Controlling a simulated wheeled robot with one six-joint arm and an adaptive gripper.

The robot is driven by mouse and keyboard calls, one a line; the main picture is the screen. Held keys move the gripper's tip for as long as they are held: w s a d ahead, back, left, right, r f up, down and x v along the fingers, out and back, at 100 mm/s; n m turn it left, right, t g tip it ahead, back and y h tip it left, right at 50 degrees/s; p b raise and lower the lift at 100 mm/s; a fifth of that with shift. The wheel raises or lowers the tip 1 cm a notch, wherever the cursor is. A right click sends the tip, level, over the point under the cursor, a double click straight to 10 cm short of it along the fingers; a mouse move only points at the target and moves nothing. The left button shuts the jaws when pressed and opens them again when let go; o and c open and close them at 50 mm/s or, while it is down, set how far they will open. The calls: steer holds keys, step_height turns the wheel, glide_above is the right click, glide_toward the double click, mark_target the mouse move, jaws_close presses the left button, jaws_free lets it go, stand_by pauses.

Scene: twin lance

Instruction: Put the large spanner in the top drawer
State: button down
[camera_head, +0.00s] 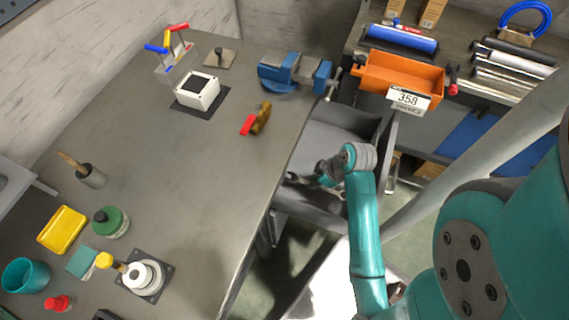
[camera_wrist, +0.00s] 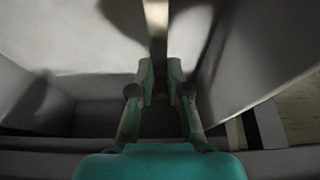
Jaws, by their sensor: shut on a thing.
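My gripper (camera_head: 325,178) is low beside the workbench's right edge, inside the open grey drawer (camera_head: 342,117) under the bench top. In the wrist view my gripper (camera_wrist: 160,88) has its two fingers closed around a narrow metal bar (camera_wrist: 156,18), which I take to be the large spanner. The bar runs up and away between the fingers, pale at its far end and dark near the grip. Grey drawer walls (camera_wrist: 245,55) surround it in the wrist view. Shadow hides the spanner's lower part, and I cannot tell whether it touches the drawer floor.
A blue vise (camera_head: 293,70) stands on the bench edge above the drawer. An orange bin (camera_head: 400,78) labelled 358 sits on the side shelf at right. A red-tipped brown tool (camera_head: 258,120) lies on the bench (camera_head: 190,190), whose middle is mostly clear.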

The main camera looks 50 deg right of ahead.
glide_above(293, 166)
steer(key=s, duration=0.2)
steer(key=f, duration=0.3)
steer(key=a+f, duration=0.1)
steer(key=f, duration=0.1)
steer(key=shift+f, duration=0.3)
steer(key=shift+w+d+f, duration=0.3)
steer(key=shift+w+f, duration=0.25)
steer(key=shift+w, duration=0.05)
steer(key=shift+w+d+f, duration=0.25)
steer(key=shift+w+f, duration=0.25)
steer(key=shift+w, duration=0.05)
steer(key=shift+f, duration=0.15)
steer(key=c, duration=1.1)
jaws_free()
steer(key=shift+c, duration=0.2)
steer(key=v, duration=1.2)
